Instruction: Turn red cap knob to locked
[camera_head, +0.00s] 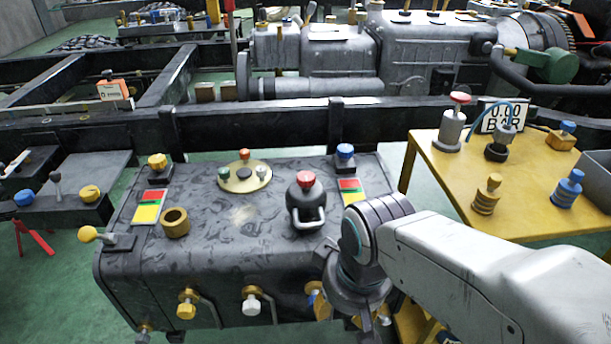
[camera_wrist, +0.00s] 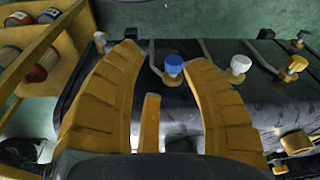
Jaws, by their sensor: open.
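A red-capped knob (camera_head: 306,180) stands on a dark body with a light handle loop, on top of the dark tank (camera_head: 215,255). Another red cap (camera_head: 460,98) sits on a grey cylinder on the yellow table; I cannot tell which one the task names. My gripper (camera_head: 362,303) hangs at the tank's front right, below and right of the tank's red knob. In the wrist view my yellow gripper fingers (camera_wrist: 164,58) are spread apart, with a blue knob (camera_wrist: 173,66) visible between their tips. No lock marking can be made out.
Yellow (camera_head: 186,305) and white (camera_head: 251,303) knobs with bent pipes line the tank's front. A blue knob (camera_head: 345,151) and a brass ring (camera_head: 175,222) are on its top. The yellow table (camera_head: 440,180) stands at right with several fittings. Dark frame rails run behind.

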